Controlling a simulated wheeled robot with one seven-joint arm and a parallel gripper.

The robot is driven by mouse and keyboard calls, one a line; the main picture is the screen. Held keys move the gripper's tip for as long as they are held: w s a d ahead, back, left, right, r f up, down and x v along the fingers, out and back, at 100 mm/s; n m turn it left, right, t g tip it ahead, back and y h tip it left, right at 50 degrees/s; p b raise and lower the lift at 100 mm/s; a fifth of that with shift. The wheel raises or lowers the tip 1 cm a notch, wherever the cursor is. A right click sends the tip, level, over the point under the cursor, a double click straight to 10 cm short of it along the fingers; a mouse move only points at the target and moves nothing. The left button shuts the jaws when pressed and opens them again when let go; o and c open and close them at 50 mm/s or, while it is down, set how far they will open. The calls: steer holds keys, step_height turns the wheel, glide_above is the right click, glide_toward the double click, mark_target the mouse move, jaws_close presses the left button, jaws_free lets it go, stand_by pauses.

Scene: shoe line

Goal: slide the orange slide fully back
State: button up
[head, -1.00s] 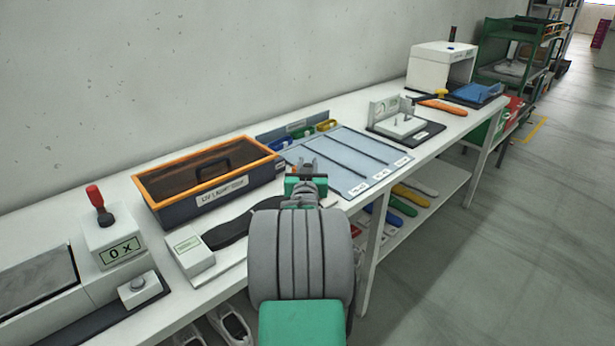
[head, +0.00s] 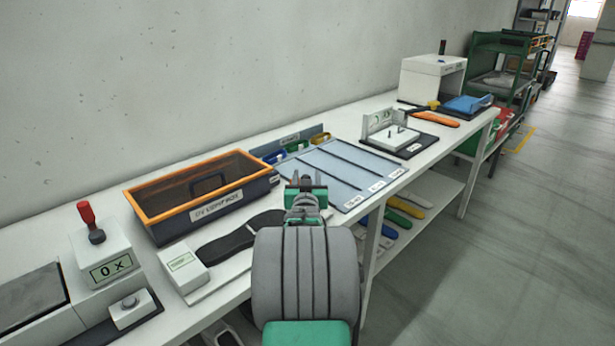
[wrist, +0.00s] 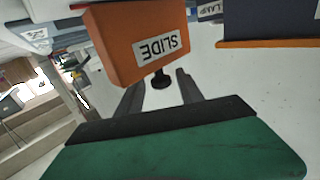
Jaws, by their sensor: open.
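In the wrist view the orange slide (wrist: 137,42) is a block with a white "SLIDE" label and a short black knob (wrist: 160,79) below the label. My gripper (wrist: 159,84) is open, with its two dark fingers apart on either side of the knob in the picture. I cannot tell whether they touch it. In the head view my gripper (head: 303,184) is over the front part of the bench, near the blue-grey sheet. I cannot make out the slide there; my gripper or arm may hide it.
A dark box with an orange rim (head: 146,218) stands left of my gripper on the white bench. A black sole (head: 236,240) lies in front of it. A blue-grey partitioned mat (head: 345,172) is just behind and right. A white fixture (head: 396,137) stands further right.

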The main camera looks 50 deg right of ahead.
steer(key=v, duration=0.7)
steer(key=shift+s+a, duration=0.1)
